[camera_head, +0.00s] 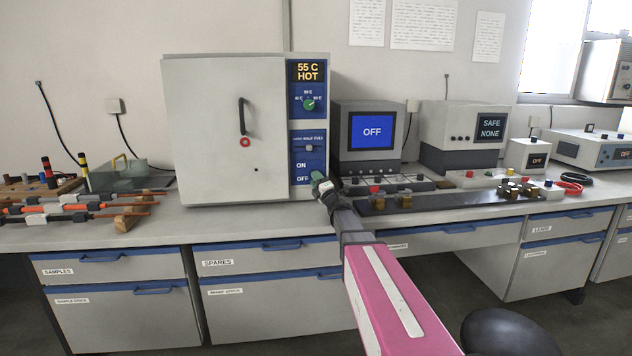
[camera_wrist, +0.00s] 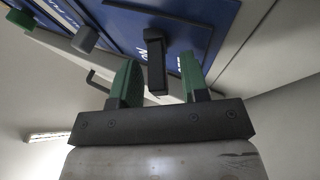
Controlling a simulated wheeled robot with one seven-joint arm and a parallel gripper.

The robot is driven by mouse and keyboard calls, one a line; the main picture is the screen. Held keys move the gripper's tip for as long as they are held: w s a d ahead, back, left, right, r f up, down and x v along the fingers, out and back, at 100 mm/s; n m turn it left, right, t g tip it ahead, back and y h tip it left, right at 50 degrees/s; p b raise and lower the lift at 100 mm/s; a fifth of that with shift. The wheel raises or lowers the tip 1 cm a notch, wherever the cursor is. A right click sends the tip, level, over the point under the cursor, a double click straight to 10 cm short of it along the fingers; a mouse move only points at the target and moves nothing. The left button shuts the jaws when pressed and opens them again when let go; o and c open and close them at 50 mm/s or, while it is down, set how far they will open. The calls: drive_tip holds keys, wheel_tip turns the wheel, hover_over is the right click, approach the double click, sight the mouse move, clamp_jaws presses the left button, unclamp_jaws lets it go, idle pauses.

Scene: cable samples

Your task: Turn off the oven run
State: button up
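The oven (camera_head: 222,120) is a large pale grey box with its door shut. Its display (camera_head: 307,71) reads "55 C HOT". Below are a green knob (camera_head: 308,104) and a blue panel (camera_head: 308,146) marked ON above OFF. My gripper (camera_head: 321,181) is at the lower part of this panel, beside the OFF label, and hides part of the panel and the switch in the head view. In the wrist view a black switch lever (camera_wrist: 155,62) stands between the two green fingers, with visible gaps on both sides. The gripper is open.
A monitor reading OFF (camera_head: 372,131) and a grey unit reading "SAFE NONE" (camera_head: 464,124) stand right of the oven. Cable samples on wooden blocks (camera_head: 128,220) lie at the left. A low board with small parts (camera_head: 440,202) lies right of my arm.

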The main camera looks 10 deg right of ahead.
drive_tip(key=shift+s, duration=0.1)
drive_tip(key=shift+s+d+f, duration=0.15)
drive_tip(key=shift+s, duration=0.05)
drive_tip(key=s+d, duration=0.5)
drive_tip(key=s, duration=0.6)
drive_tip(key=shift+d, duration=0.15)
drive_tip(key=shift+s+f, duration=0.1)
drive_tip(key=shift+s, duration=0.05)
